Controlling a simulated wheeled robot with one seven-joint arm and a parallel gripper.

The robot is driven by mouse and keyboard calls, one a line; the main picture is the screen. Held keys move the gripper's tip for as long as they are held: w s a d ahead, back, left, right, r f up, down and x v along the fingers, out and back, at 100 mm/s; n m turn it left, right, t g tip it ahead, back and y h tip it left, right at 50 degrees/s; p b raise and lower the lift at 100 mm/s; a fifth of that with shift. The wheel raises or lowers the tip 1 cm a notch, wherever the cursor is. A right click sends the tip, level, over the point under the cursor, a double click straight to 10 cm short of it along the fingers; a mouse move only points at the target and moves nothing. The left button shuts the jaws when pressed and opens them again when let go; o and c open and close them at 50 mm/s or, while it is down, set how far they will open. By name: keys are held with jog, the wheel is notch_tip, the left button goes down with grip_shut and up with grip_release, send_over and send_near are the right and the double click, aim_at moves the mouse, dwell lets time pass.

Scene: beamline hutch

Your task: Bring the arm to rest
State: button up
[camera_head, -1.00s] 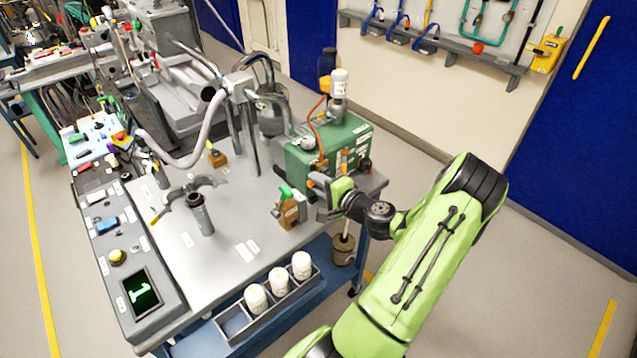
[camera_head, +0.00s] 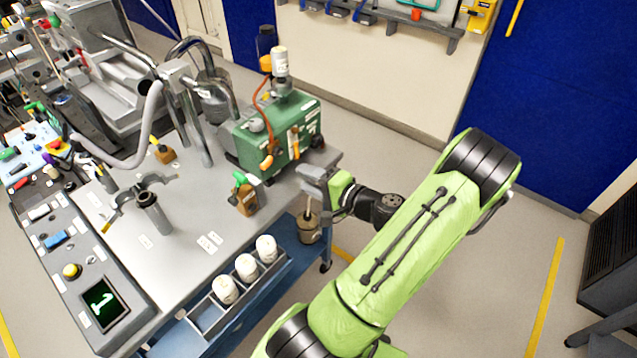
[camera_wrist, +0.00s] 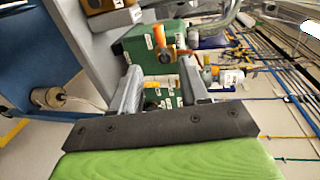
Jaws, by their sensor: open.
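My green arm reaches up from the bottom of the head view, bends at a black elbow, and comes back left to the bench. The green box (camera_wrist: 140,45) shows beyond the fingers there. Whether the fingertips touch anything is hard to tell.
White jars (camera_head: 246,267) sit in a rack along the bench front. A pot (camera_head: 308,228) is below the gripper. Open floor (camera_head: 475,290) lies right of my arm.

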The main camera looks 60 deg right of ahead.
jog(key=shift+v, duration=1.6)
